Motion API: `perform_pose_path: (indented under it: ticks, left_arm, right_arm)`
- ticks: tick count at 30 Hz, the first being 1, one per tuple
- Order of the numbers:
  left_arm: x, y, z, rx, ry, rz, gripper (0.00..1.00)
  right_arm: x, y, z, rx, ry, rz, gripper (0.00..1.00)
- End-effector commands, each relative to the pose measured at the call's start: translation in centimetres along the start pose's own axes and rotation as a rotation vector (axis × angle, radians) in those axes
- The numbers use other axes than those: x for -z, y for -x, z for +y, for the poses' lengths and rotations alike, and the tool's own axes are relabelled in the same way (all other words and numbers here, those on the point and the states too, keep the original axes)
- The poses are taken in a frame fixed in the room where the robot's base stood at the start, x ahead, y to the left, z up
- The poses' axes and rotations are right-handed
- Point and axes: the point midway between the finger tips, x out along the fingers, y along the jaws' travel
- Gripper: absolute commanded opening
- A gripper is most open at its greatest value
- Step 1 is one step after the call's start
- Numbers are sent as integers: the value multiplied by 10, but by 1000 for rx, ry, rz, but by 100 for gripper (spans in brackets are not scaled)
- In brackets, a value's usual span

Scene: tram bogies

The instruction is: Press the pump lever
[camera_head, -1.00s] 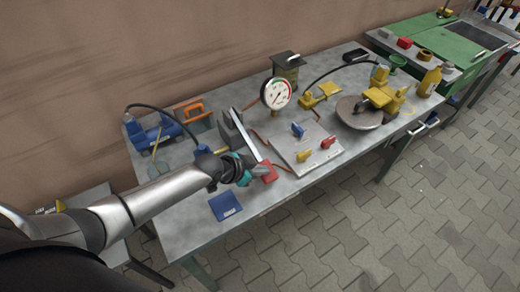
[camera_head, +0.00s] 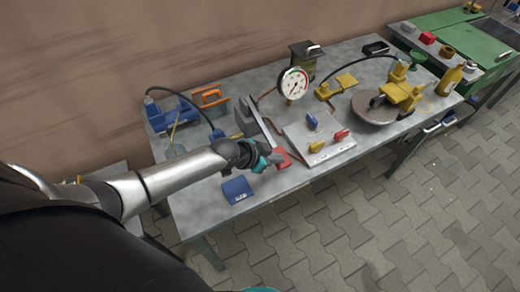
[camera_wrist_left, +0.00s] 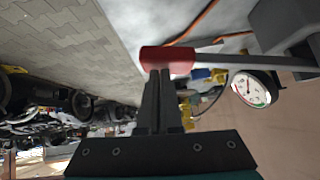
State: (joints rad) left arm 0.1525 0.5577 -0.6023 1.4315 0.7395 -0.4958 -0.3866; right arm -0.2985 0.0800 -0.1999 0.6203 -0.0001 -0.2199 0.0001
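The pump lever (camera_head: 263,134) is a long light bar rising from a grey pump body (camera_head: 245,118) on the workbench. Its red grip (camera_head: 284,157) is at the near, lower end. In the left wrist view the grip (camera_wrist_left: 168,60) lies across the tips of my left gripper (camera_wrist_left: 160,72), with the bar running right to the pump body. My left gripper (camera_head: 274,161) has its dark fingers together, at the grip; I cannot tell whether they touch it. A round pressure gauge (camera_head: 294,84) stands behind the lever; it shows in the wrist view (camera_wrist_left: 250,89). My right gripper's fingers are not seen.
The grey workbench (camera_head: 215,210) also holds a plate with coloured knobs (camera_head: 318,140), a blue box (camera_head: 237,189), a blue tool (camera_head: 172,117), an orange-handled item (camera_head: 210,97), and a yellow device on a disc (camera_head: 374,108). The paved floor in front is clear.

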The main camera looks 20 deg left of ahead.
Motion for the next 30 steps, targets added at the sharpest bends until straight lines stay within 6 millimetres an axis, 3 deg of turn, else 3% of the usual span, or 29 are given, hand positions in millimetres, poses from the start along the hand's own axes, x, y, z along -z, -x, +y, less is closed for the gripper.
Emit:
perform_pose_path:
  ticks: [3, 18, 24, 30]
  left_arm:
    - [18, 12, -1, 3, -2, 8, 0]
    - [15, 91, 9, 7, -4, 11, 0]
    - [15, 106, 11, 7, -3, 13, 0]
    - [16, 109, 11, 9, -2, 14, 0]
  right_arm:
    - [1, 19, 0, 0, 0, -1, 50]
    - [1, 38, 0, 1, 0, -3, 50]
    - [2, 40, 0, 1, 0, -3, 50]
    - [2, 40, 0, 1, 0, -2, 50]
